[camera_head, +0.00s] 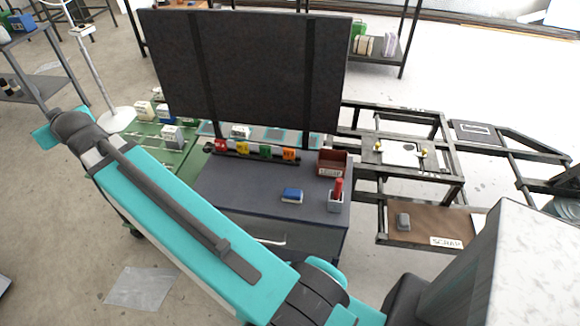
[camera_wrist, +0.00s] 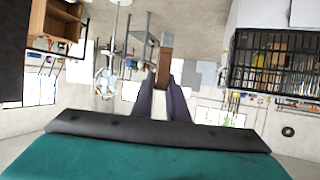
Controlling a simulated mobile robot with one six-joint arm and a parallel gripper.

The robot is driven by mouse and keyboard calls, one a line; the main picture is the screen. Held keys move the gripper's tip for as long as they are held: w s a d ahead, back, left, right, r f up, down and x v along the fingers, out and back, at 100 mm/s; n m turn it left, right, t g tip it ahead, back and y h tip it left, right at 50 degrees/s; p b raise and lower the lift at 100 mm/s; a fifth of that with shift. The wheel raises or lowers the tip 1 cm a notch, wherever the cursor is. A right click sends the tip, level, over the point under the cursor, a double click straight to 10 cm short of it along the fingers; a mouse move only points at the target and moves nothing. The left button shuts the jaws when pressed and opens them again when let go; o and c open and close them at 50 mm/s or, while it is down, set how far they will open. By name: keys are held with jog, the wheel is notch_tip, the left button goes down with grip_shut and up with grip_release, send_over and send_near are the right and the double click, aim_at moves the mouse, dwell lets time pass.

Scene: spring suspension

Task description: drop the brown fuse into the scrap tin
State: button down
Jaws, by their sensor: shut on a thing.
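In the wrist view my gripper (camera_wrist: 165,88) is shut on the brown fuse (camera_wrist: 165,66), a narrow brown block with a grey end. It sticks out past the fingertips. The head view shows my teal arm, but I cannot make out the gripper or fuse there. A small dark red-brown open box (camera_head: 333,168) with a white label stands at the back right of the grey bench; the label is too small to read. A brown board (camera_head: 425,222) right of the bench bears a label (camera_head: 446,242) that seems to read SCRAP. I cannot tell which is the scrap tin.
A blue block (camera_head: 291,195) and a grey cup (camera_head: 339,202) with a red item stand in front.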

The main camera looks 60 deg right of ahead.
jog(key=s+d+f+m+g+h+b, duration=0.4)
jog(key=d+f, duration=0.3)
jog(key=d, duration=0.7)
jog(key=s+d+f+m+g+h+b, duration=0.15)
jog(key=s+d+f+m+h, duration=0.35)
jog(key=d, duration=0.8)
jog(key=s+d+f+m+g+h+b, duration=0.25)
jog(key=s+d+f, duration=0.5)
jog(key=d, duration=0.65)
jog(key=s+d+f+m+g+y+b, duration=0.1)
jog(key=s+d+m+g, duration=0.4)
jog(key=s, duration=0.8)
jog(key=s+d+f+m+g+y+b, duration=0.2)
jog(key=s+d+f+m+g+b, duration=0.2)
jog(key=s+d, duration=0.6)
jog(key=s+d+f+m+g+y+b, duration=0.1)
jog(key=s+d+f+m+g+b, duration=0.2)
jog(key=s, duration=1.2)
jog(key=d+m+g+b, duration=0.2)
jog(key=d+m+g, duration=0.2)
jog(key=d, duration=0.1)
jog(key=shift+s, duration=0.35)
jog(key=shift+f, duration=0.25)
jog(key=shift+f+b, duration=0.8)
jog(key=shift+f, duration=2.05)
